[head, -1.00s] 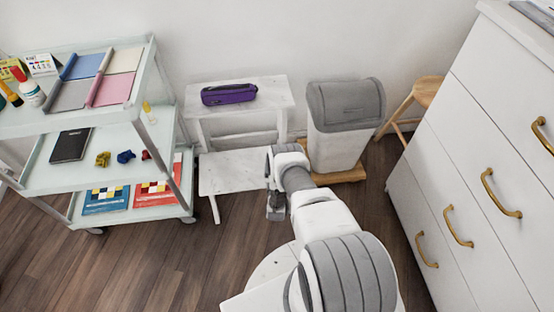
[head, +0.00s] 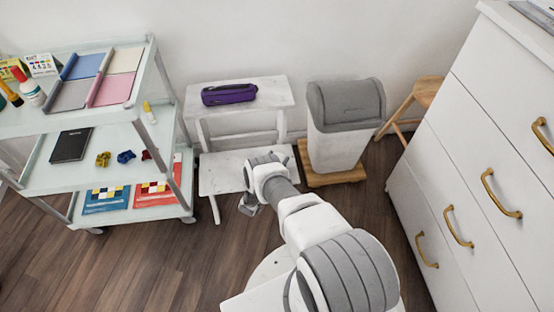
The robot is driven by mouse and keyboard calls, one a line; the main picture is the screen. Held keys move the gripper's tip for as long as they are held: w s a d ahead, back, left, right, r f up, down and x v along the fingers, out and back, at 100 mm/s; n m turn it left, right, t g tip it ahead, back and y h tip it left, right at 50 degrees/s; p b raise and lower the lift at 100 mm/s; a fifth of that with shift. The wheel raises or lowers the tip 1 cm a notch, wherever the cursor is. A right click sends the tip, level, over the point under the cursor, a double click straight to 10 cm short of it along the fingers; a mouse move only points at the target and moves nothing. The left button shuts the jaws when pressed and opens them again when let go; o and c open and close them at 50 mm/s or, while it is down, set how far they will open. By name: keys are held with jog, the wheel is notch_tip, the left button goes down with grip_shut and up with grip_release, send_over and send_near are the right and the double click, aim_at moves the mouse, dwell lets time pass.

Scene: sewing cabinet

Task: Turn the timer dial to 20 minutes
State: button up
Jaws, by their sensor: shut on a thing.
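My arm reaches out low over the floor, and my gripper (head: 249,206) is at its end, in front of the white step stool. It is small and partly turned away here. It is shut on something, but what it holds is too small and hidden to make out. I cannot pick out a timer or its dial anywhere in the head view.
A purple pencil case (head: 229,94) lies on the white step stool (head: 275,92). A grey-lidded bin (head: 340,145) stands right of it. A shelf cart (head: 160,185) is at left, a drawer cabinet (head: 480,130) at right. Wooden floor (head: 190,260) is clear at front left.

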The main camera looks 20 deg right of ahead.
jog(key=shift+m+g+h, duration=0.4)
jog(key=shift+g+h, duration=0.1)
jog(key=shift+g, duration=0.2)
jog(key=o, duration=1.3)
jog(key=p+v, duration=0.1)
jog(key=v, duration=1.6)
jog(key=shift+s+a, duration=0.15)
jog(key=shift+s, duration=0.15)
